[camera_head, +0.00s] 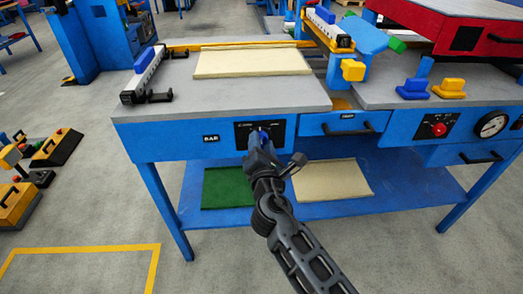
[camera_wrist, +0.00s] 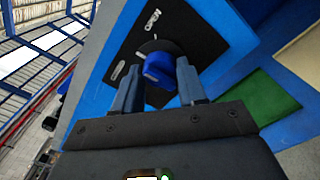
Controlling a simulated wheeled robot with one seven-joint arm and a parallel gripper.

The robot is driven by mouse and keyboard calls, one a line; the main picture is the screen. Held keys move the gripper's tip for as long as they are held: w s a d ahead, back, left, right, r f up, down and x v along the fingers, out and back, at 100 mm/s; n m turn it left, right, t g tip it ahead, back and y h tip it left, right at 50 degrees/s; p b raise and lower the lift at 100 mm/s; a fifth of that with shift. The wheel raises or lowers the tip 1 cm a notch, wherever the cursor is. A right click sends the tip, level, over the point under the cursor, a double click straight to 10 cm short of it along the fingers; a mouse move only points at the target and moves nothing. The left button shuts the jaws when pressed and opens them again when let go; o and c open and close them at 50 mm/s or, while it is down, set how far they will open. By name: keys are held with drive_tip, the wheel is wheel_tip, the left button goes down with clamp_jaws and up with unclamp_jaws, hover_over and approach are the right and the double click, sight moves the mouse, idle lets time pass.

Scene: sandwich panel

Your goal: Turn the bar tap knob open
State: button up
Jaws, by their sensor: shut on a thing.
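The blue tap knob (camera_head: 264,136) sits on a black plate (camera_head: 243,127) on the blue front of the bench, beside a BAR label (camera_head: 211,138). In the head view my gripper mostly covers it. In the wrist view the knob (camera_wrist: 160,68) stands on the black plate (camera_wrist: 130,45), between my two fingers. My gripper (camera_wrist: 160,80) is shut on the knob, with one finger on each side. In the head view my gripper (camera_head: 259,144) reaches up to the plate from below. How far the knob is turned is hard to tell.
A drawer (camera_head: 345,123) with a black handle lies right of the plate. Further right are a red knob (camera_head: 438,129) and a gauge (camera_head: 491,124). A lower shelf (camera_head: 430,185) holds a green panel (camera_head: 227,188) and a cream panel (camera_head: 333,180). The floor at front left is open.

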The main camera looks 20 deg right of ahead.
drive_tip(key=m+b, duration=0.2)
drive_tip(key=m, duration=0.1)
drive_tip(key=m+b, duration=0.1)
drive_tip(key=shift+f+m, duration=0.25)
drive_tip(key=shift+m, duration=0.05)
drive_tip(key=m+b, duration=0.3)
drive_tip(key=m, duration=0.1)
drive_tip(key=shift+r+m, duration=0.15)
drive_tip(key=shift+m, duration=0.15)
drive_tip(key=o, duration=1)
drive_tip(key=shift+o, duration=0.2)
drive_tip(key=shift+r, duration=0.1)
drive_tip(key=v, duration=0.7)
drive_tip(key=shift+s, duration=0.35)
